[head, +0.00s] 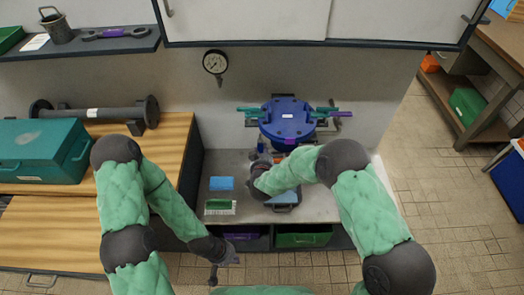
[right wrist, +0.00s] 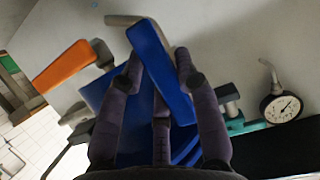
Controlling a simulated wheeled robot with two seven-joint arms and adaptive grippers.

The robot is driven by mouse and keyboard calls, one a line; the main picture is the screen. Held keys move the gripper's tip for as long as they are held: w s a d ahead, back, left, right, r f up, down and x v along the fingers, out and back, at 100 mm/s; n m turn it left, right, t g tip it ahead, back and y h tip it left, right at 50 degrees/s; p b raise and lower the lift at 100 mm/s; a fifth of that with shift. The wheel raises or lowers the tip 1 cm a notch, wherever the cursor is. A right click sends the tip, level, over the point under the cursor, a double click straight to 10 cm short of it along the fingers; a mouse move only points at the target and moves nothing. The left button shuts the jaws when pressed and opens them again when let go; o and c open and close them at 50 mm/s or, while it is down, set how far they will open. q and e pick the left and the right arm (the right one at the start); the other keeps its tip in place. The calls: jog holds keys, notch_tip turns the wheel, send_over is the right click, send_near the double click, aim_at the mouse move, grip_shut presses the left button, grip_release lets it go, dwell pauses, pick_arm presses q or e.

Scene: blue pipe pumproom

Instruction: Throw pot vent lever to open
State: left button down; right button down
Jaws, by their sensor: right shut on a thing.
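The blue pot (head: 287,113) with a round bolted lid stands at the back of the grey bench. My right gripper (head: 264,156) is at the front of the pot, partly hidden by my own wrist and arm. In the right wrist view, a flat blue lever (right wrist: 156,62) runs between the fingers of the gripper (right wrist: 160,62), which is shut on it. The lever's far end sticks out past the fingertips. Its pivot is hidden. My left gripper (head: 217,274) hangs low in front of the bench, away from the pot; its fingers are too small to read.
A pressure gauge (head: 215,63) is on the wall left of the pot. An orange handle (right wrist: 62,66) lies close left of my right fingers. A blue block (head: 221,183) and a green-and-white item (head: 219,207) lie on the bench. A green case (head: 42,151) stands at left.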

dwell(0.4)
jog(key=c, duration=0.9)
grip_release()
jog(key=v, duration=1.2)
jog(key=shift+f, duration=0.15)
